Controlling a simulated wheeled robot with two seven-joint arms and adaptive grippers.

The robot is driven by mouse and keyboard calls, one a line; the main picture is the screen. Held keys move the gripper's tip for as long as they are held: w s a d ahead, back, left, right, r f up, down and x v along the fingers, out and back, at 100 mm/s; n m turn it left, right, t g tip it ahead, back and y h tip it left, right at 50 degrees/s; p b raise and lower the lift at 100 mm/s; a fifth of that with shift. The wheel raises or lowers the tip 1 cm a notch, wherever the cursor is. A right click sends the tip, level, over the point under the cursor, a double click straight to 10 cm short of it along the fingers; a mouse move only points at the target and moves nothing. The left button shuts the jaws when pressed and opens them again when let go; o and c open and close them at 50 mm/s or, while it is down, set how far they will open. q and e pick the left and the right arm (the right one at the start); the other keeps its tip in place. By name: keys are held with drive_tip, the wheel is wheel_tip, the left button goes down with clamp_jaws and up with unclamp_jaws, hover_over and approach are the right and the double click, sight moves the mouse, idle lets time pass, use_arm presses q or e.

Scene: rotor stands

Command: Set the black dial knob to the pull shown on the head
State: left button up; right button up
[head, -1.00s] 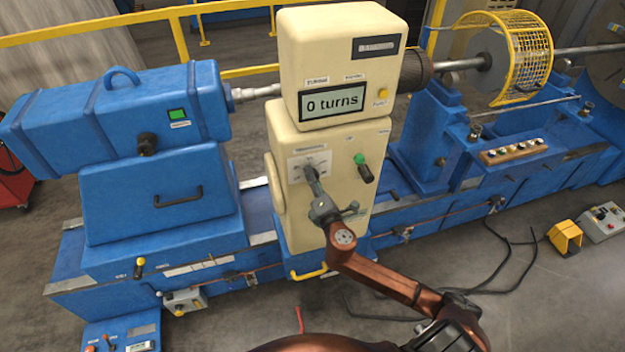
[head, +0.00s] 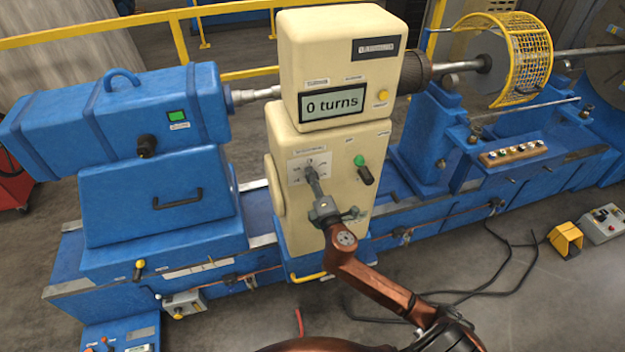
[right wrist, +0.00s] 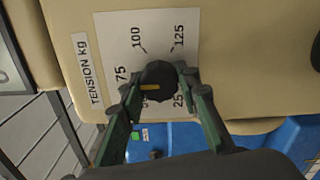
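The black dial knob (right wrist: 158,77) sits on a white dial plate (right wrist: 205,40) marked TENSION kg, with 25, 50, 75, 100 and 125 around it. Its yellow mark is on the side toward 75 and 50; the exact setting is unclear. My right gripper (right wrist: 160,80) has a finger on each side of the knob, and both tips appear to touch it. In the head view, the right gripper (head: 312,174) covers the knob. The cream head (head: 345,65) has a screen (head: 332,104) reading "0 turns". My left gripper is out of view.
A green-and-black switch (head: 363,170) is right of the dial on the cream column (head: 340,215). A yellow button (head: 382,95) is beside the screen. The blue machine bed (head: 420,215) runs behind my right arm. A yellow cage (head: 520,60) stands at the upper right.

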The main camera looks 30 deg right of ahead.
drive_tip(key=o, duration=0.4)
drive_tip(key=v, duration=1.2)
